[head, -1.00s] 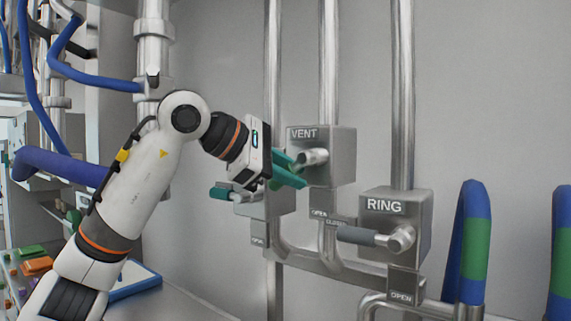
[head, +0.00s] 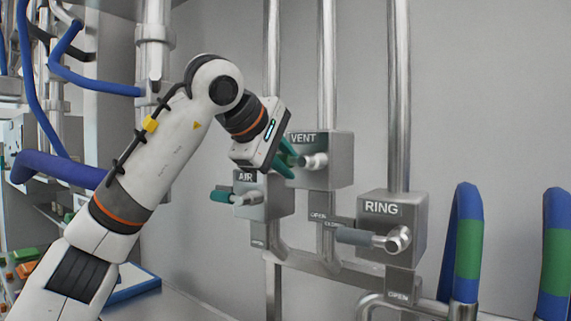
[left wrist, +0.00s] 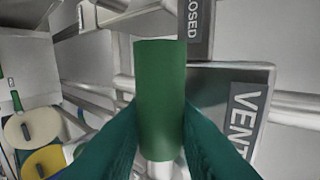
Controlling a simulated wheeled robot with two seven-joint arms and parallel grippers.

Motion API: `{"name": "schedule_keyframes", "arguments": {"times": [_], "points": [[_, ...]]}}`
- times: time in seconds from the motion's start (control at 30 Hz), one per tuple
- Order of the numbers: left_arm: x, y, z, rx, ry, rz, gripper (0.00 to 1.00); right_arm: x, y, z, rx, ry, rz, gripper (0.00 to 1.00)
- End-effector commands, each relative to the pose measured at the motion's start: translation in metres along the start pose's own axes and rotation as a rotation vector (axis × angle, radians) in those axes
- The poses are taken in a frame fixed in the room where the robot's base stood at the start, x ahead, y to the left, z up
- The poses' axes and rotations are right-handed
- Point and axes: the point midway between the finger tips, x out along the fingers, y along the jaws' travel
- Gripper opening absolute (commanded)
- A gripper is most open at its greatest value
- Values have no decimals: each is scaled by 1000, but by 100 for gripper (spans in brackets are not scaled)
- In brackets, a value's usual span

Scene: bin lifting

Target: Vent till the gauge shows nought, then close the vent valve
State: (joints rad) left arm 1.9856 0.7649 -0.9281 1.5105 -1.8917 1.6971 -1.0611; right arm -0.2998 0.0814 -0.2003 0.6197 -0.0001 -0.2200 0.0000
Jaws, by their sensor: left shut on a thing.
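The vent valve (head: 335,172) is a grey box marked VENT on a vertical pipe, with a metal pivot (head: 318,161) on its front. My left gripper (head: 290,157), with teal fingers, is at the pivot's left and hides most of the lever. In the left wrist view the fingers (left wrist: 160,148) are shut on the green vent handle (left wrist: 160,95). The VENT plate (left wrist: 225,110) and a sign ending in "OSED" (left wrist: 195,30) show beside it. The lever's exact angle is hard to tell. No gauge shows in these views. My right gripper is not in view.
The AIR valve (head: 275,198), with a teal handle (head: 222,196), sits just below left. The RING valve (head: 395,218), with a grey handle (head: 355,236), is lower right. Blue hoses with green bands (head: 467,245) stand at the right. The wall between is bare.

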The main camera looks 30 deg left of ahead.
Motion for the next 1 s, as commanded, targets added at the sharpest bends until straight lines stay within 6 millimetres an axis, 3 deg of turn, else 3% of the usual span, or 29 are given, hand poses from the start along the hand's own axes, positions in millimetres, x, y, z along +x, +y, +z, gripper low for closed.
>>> {"name": "schedule_keyframes", "arguments": {"times": [0.47,0.5,0.6,0.87,1.0], "points": [[0,-1,0,13,-8,-1,0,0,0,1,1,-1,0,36],[0,-1,0,12,-8,-1,29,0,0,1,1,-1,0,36],[0,-1,0,12,-7,-1,43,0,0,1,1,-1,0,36],[-1,0,0,10,-6,0,43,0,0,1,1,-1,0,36],[-10,0,0,9,-6,-2,43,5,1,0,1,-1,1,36]]}}
